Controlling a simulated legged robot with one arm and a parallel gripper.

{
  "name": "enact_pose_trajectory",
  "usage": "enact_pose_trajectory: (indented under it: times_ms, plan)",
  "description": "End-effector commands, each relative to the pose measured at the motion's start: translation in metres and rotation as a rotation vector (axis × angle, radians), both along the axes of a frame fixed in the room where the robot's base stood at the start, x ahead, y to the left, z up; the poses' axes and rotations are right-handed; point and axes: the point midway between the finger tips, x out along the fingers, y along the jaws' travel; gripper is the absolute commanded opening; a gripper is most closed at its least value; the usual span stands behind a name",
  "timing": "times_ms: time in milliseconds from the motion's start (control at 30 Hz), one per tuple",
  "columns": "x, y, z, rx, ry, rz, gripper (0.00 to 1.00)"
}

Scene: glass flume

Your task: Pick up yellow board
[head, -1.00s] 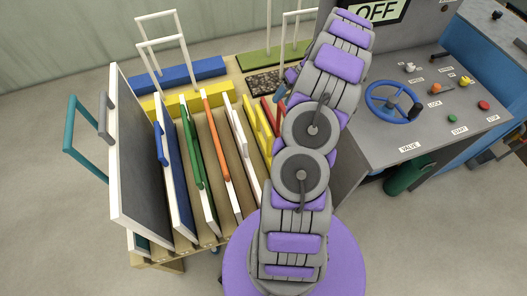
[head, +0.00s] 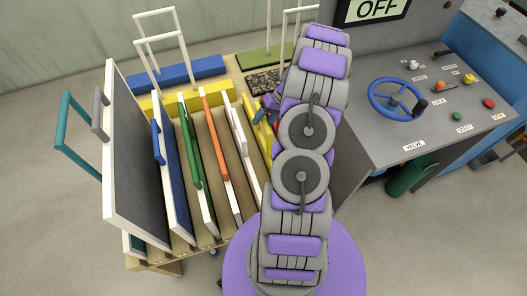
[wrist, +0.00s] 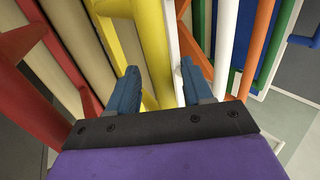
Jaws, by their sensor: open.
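The yellow board (head: 264,146) stands on edge in the wooden rack, between the white board and the red one, with its handle at the top. My arm hides part of it in the head view. In the wrist view its yellow bars (wrist: 158,62) run up the middle, partly between my fingers. My gripper (wrist: 160,86) is open, its two blue fingers straddling the yellow from above. Nothing is clamped. Whether the fingers touch the board cannot be told. In the head view the blue fingers show only partly, near the top of the yellow board.
A white board (head: 236,125), orange-handled board (head: 213,115), green-handled board (head: 189,140) and blue-handled board (head: 165,150) stand close on the left. Red parts (wrist: 60,60) lie left in the wrist view. A control panel (head: 380,135) with a blue wheel stands right.

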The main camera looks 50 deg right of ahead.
Motion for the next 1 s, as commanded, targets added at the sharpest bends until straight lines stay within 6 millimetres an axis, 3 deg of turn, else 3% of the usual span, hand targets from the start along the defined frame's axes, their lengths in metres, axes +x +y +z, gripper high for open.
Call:
enact_pose_trajectory:
  times_ms: [267, 767, 1000]
  plan:
    - [0.0008, 0.0014, -0.0017, 0.0, -0.001, -0.001, 0.49]
    - [0.0006, 0.0005, -0.0022, 0.0, 0.0, 0.0, 0.01]
    - [0.0007, 0.0006, -0.0022, 0.0, 0.0, 0.0, 0.0]
